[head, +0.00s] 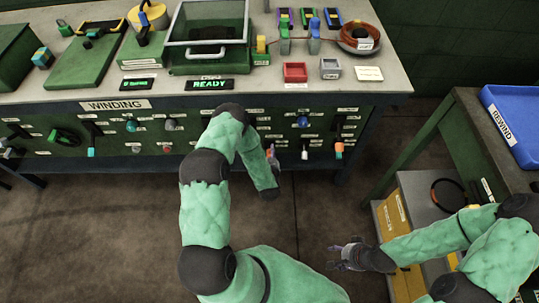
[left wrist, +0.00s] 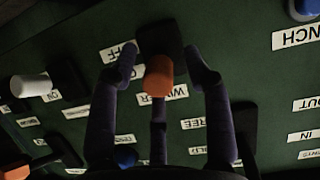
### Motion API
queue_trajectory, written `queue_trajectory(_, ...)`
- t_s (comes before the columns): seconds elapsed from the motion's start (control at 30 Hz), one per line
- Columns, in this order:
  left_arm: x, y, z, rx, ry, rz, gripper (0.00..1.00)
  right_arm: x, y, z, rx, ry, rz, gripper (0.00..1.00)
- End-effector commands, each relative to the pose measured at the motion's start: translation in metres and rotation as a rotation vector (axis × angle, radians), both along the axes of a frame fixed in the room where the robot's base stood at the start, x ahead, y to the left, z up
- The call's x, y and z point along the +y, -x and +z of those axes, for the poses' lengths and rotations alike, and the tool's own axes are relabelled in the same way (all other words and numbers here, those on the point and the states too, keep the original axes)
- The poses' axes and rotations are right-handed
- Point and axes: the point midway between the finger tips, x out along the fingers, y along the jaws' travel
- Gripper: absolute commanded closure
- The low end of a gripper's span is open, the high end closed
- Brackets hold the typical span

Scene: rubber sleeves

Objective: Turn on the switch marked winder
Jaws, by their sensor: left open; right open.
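The switch marked winder is a dark lever with an orange cap (left wrist: 158,76) in the left wrist view. Its white label (left wrist: 164,95), upside down there, is partly covered by the cap and a finger. An OFF label (left wrist: 119,52) sits beside the lever's dark base. My left gripper (left wrist: 162,62) is open, with fingers on both sides of the cap; contact cannot be told. In the head view my left gripper (head: 272,152) is at the green panel's front, and the switch there is mostly hidden. My right gripper (head: 345,255) is open and empty, low at the right.
The panel (head: 210,113) carries several other knobs and levers, including a white-capped lever (left wrist: 30,86) close by. Above is a bench (head: 418,87) with a display reading READY (head: 209,84). A side table with a blue bin (head: 514,125) stands right. The floor between is clear.

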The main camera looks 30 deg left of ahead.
Motion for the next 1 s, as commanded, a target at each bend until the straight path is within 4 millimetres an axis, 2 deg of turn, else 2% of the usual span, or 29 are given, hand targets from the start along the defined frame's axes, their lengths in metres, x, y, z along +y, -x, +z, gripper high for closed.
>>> queue_trajectory(0.13, 0.0, 0.0, 0.0, 0.0, 0.0, 0.0, 0.51, 0.0, 0.0, 0.0, 0.0, 0.0, 0.0, 0.43)
queue_trajectory(0.17, 0.0, 0.0, 0.0, 0.0, 0.0, 0.0, 0.54, 0.0, 0.0, 0.0, 0.0, 0.0, 0.0, 0.43)
queue_trajectory(0.3, 0.0, 0.0, 0.0, 0.0, 0.0, 0.0, 0.93, 0.0, 0.0, 0.0, 0.0, 0.0, 0.0, 0.43)
queue_trajectory(0.33, 0.0, 0.0, 0.0, 0.0, 0.0, 0.001, 1.0, 0.0, 0.0, 0.0, 0.0, 0.0, 0.0, 0.43)
queue_trajectory(0.5, 0.001, 0.0, 0.001, 0.002, 0.001, 0.002, 1.0, 0.0, 0.0, 0.001, 0.0, 0.0, 0.0, 0.43)
queue_trajectory(0.8, 0.003, -0.003, 0.011, 0.094, 0.057, 0.004, 1.0, 0.0, 0.0, 0.025, 0.0, 0.0, 0.0, 0.43)
queue_trajectory(1.0, 0.004, -0.003, 0.009, 0.124, 0.077, 0.005, 1.0, 0.0, 0.0, 0.028, 0.0, 0.0, 0.0, 0.43)
